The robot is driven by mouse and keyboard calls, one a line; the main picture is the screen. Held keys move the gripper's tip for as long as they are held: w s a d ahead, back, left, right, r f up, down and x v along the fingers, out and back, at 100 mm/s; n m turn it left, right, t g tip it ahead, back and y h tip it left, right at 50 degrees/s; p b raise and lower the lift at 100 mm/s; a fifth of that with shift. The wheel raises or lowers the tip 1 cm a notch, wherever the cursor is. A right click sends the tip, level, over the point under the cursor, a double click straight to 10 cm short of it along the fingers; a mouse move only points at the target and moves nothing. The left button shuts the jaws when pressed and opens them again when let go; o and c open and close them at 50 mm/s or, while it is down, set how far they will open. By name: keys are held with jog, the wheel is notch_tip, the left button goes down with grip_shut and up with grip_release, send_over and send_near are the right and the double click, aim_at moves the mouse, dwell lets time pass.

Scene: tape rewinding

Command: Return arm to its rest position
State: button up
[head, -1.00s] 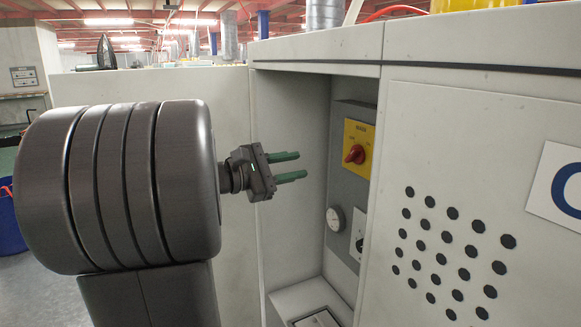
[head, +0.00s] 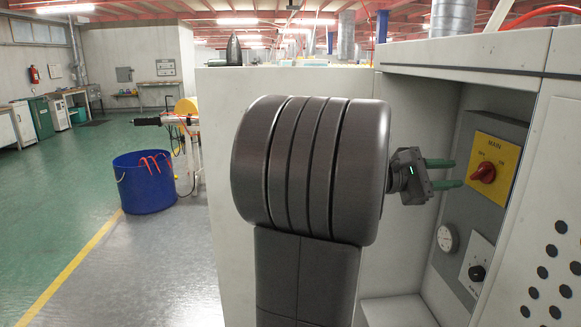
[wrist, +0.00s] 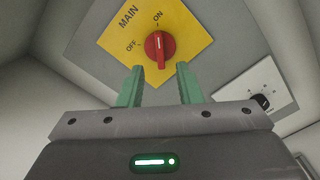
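My gripper (head: 456,173) has two green fingers and is open, with nothing between them. It is in front of the open recess of the grey cabinet, near the yellow main switch plate (head: 497,158). The red knob (head: 483,173) sits on that plate. In the wrist view the fingertips (wrist: 160,69) stand apart just below the red knob (wrist: 159,50), whose white mark points toward ON. I cannot tell the exact gap, but the fingers do not clasp the knob. My dark arm hides part of the cabinet.
The cabinet's side wall (head: 222,150) stands close behind my arm. A gauge (head: 447,238) and a small black dial (head: 477,272) are below the switch. A blue bin (head: 142,185) stands at left on open floor (head: 60,215).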

aim_at(476, 173)
jog(key=d, duration=0.6)
jog(key=shift+w, duration=0.25)
jog(key=shift+a, duration=0.15)
